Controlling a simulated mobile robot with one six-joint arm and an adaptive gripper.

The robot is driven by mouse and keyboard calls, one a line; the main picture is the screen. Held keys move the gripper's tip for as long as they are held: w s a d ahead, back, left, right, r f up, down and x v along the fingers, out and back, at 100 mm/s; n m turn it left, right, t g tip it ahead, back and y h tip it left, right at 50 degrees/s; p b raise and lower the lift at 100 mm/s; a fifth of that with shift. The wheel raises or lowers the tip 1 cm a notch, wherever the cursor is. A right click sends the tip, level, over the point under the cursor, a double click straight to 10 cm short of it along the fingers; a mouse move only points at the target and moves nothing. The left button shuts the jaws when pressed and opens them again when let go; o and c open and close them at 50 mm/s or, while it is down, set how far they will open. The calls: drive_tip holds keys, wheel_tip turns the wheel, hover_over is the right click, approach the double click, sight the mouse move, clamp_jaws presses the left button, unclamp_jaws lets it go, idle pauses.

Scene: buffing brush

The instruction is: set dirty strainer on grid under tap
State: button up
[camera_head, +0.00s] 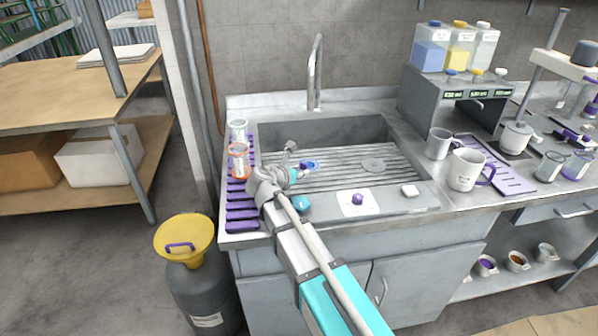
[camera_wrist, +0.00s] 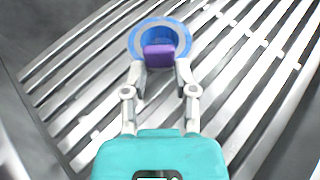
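The strainer (camera_head: 311,165) has a blue rim and a purple handle, and it is at the slatted metal grid (camera_head: 345,172) in the sink. In the wrist view the strainer (camera_wrist: 160,32) is just beyond my fingertips with the grid (camera_wrist: 235,75) behind it. My gripper (camera_wrist: 161,72) has its two fingers close on either side of the purple handle and appears closed on it. My gripper also shows in the head view (camera_head: 296,172), left of the strainer. The tap (camera_head: 316,70) rises behind the sink. Whether the strainer touches the grid is unclear.
A purple rack (camera_head: 240,212) with two cups stands left of the sink. A white pad (camera_head: 357,204) with a purple knob and a pale block (camera_head: 409,190) are on the front ledge. Mugs (camera_head: 466,170) stand to the right.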

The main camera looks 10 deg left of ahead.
drive_tip(key=o, duration=0.4)
drive_tip(key=shift+r, duration=0.15)
drive_tip(key=p+v, duration=0.5)
drive_tip(key=v, duration=0.7)
idle(0.6)
